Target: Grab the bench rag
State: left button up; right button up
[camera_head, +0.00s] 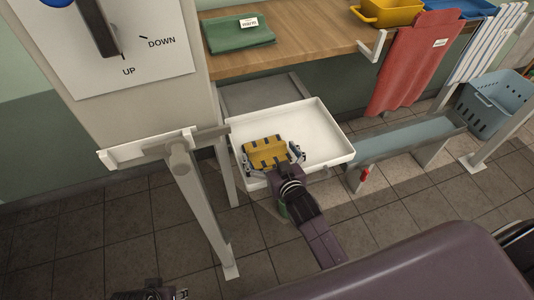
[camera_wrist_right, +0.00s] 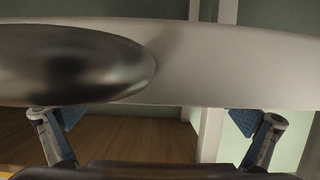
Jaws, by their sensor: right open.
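The bench rag appears to be the folded green cloth (camera_head: 238,34) with a small white label, lying flat at the left end of the wooden bench top (camera_head: 300,35). My right gripper (camera_head: 270,151) is in front of the bench, over the white tray, apart from the cloth. The right wrist view shows its two fingers (camera_wrist_right: 157,120) spread wide with nothing between them; I cannot make out the cloth there. Part of what looks like my left gripper (camera_head: 152,293) shows at the bottom left edge; its jaws are unclear.
A white shallow tray (camera_head: 325,117) stands below the bench. A pillar with an UP/DOWN panel (camera_head: 150,65) rises left of the cloth. A red towel (camera_head: 412,65), a striped towel (camera_head: 487,45) and a blue basket (camera_head: 495,105) are on the right. A yellow bin (camera_head: 390,12) stands on the bench.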

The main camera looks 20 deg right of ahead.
jog(key=shift+w, duration=0.1)
jog(key=c, duration=0.9)
jog(key=shift+o, duration=0.2)
